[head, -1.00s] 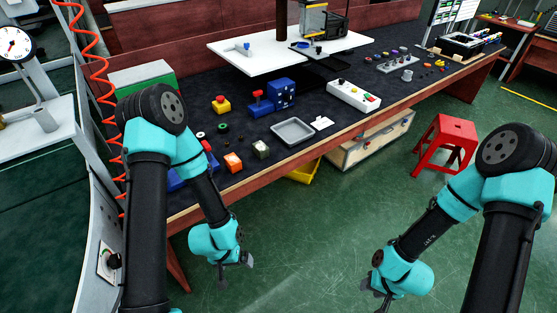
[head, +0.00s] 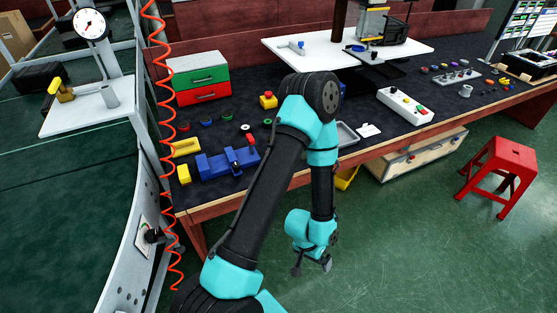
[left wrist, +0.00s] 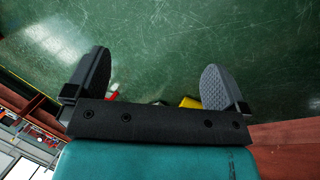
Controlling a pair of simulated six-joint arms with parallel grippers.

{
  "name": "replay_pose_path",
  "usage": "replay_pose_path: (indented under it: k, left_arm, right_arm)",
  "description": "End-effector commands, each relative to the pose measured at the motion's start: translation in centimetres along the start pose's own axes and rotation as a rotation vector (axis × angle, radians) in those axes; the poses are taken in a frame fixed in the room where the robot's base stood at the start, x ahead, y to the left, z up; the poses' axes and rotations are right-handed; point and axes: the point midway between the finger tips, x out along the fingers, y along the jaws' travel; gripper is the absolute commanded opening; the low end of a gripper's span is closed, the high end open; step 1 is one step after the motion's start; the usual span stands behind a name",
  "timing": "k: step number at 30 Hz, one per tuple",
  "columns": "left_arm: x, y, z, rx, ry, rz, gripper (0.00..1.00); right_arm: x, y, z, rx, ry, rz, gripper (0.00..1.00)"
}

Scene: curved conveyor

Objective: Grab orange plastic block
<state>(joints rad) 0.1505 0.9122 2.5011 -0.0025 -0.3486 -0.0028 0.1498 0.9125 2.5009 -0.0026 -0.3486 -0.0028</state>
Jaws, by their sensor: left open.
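The orange plastic block does not show in the head view now; my left arm covers the part of the workbench where it lay. My left gripper (head: 312,268) hangs low over the green floor, in front of the bench's front edge and below the table top. In the left wrist view, my left gripper (left wrist: 157,85) has its two fingers wide apart with nothing between them. My right gripper is not in view.
On the dark workbench (head: 230,130), a blue vise-like tool (head: 222,163), yellow blocks (head: 186,147) and a green-red drawer box (head: 201,80) stand left of my arm. A red stool (head: 497,166) stands on the floor.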

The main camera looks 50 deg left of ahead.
Motion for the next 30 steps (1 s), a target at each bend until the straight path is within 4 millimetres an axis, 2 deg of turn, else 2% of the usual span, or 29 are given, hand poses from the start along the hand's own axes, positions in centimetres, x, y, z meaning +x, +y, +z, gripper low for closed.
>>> replay_pose_path:
  k: [5,8,11,14,17,20,23,26,30]
  left_arm:
    - [0.1,-0.1,-0.5,0.007,-0.002,0.002,1.00]
    - [0.2,-0.2,-1.9,0.029,-0.009,0.006,1.00]
    - [0.2,-0.7,-4.5,0.074,-0.025,0.010,1.00]
    - [-0.2,-1.6,-8.1,0.139,-0.050,0.007,1.00]
    - [-1.5,-3.2,-12.3,0.216,-0.082,-0.010,1.00]
    - [-3.5,-5.2,-16.4,0.291,-0.121,-0.043,1.00]
    - [-6.4,-7.6,-20.3,0.357,-0.164,-0.089,1.00]
    - [-10.1,-10.4,-23.7,0.408,-0.213,-0.147,1.00]
    - [-16.6,-14.5,-27.6,0.454,-0.291,-0.240,1.00]
  right_arm:
    - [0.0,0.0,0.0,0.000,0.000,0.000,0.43]
    - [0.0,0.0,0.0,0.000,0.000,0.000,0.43]
    - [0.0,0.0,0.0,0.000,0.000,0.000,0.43]
    - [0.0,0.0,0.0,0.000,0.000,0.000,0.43]
    - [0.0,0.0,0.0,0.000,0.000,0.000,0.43]
    - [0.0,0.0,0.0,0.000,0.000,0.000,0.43]
    - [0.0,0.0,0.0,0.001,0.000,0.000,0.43]
    - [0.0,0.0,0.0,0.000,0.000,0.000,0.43]
    - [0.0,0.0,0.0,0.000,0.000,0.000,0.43]
